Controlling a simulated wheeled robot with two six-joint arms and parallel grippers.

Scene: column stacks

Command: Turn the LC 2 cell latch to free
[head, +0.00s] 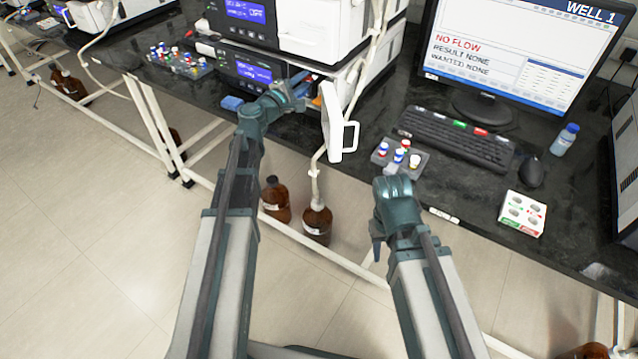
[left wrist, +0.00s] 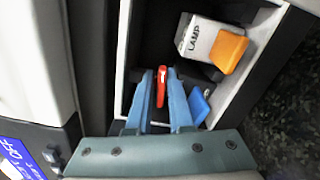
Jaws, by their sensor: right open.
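In the left wrist view, a small red lever (left wrist: 161,88), which looks like the cell latch, stands upright in a dark open bay of the instrument.
In the bay are a white box marked LAMP (left wrist: 198,40), an orange block (left wrist: 229,50) and a blue part (left wrist: 199,104). On the bench are a vial rack (head: 381,165), a keyboard (head: 455,137) and a button box (head: 523,213). Brown bottles (head: 317,224) stand below.

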